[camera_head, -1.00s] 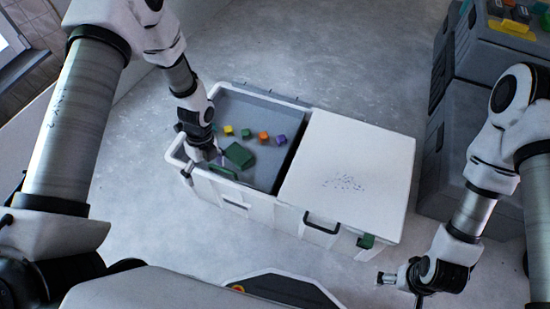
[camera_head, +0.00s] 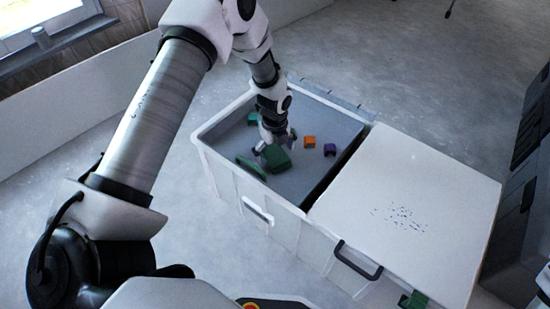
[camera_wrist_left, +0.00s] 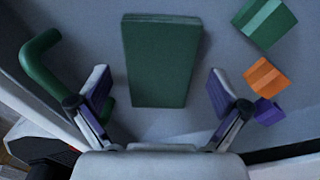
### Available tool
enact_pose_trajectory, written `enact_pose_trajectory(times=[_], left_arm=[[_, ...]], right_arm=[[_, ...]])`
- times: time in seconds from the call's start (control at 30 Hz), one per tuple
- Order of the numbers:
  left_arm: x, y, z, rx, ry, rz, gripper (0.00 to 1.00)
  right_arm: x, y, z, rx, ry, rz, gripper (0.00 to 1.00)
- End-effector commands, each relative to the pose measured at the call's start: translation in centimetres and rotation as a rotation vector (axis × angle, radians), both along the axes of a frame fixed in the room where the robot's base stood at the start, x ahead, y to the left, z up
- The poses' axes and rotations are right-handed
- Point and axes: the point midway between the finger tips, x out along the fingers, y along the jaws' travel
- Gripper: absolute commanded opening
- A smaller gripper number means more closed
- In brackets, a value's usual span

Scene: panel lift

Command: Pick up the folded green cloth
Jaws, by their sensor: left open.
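The folded green cloth (camera_head: 277,159) lies flat on the grey floor of the open left compartment of the white crate (camera_head: 285,226). In the left wrist view the cloth (camera_wrist_left: 161,60) is a dark green block in the upper middle. My left gripper (camera_head: 271,148) is inside the compartment, pointing down at the cloth. In the left wrist view its fingers (camera_wrist_left: 160,92) are spread wide, one on each side of the cloth's near end, with gaps to both. My right gripper is not in view.
A green handle (camera_wrist_left: 42,65) is at the left in the wrist view. An orange block (camera_head: 309,141) and a purple block (camera_head: 330,149) lie right of the cloth; a green block (camera_wrist_left: 264,22) is also near. A white lid (camera_head: 405,205) covers the crate's right half.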

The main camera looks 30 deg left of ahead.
Motion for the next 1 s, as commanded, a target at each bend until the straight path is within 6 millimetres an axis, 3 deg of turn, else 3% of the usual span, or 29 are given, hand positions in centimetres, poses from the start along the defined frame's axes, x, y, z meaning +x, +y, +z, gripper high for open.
enact_pose_trajectory(times=[0.2, 0.37, 0.4, 0.73, 0.87, 1.0], left_arm=[[0.0, 0.0, 0.0, 0.000, -0.001, 0.000, 0.96], [0.0, 0.0, 0.0, 0.000, -0.001, 0.000, 0.40], [0.0, 0.0, 0.0, 0.000, -0.001, 0.000, 0.36], [0.0, 0.0, 0.5, 0.000, -0.001, 0.000, 0.36], [0.1, 0.0, 3.0, 0.000, -0.003, 0.001, 0.36], [0.1, 0.0, 6.7, -0.001, -0.004, 0.001, 0.36]], right_arm=[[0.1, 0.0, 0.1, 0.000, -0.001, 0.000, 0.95], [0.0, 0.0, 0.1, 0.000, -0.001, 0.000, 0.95], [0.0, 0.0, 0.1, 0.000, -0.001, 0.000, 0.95], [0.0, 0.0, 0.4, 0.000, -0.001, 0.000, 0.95], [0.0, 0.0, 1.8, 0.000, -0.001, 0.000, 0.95], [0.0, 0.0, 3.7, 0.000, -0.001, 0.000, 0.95]])
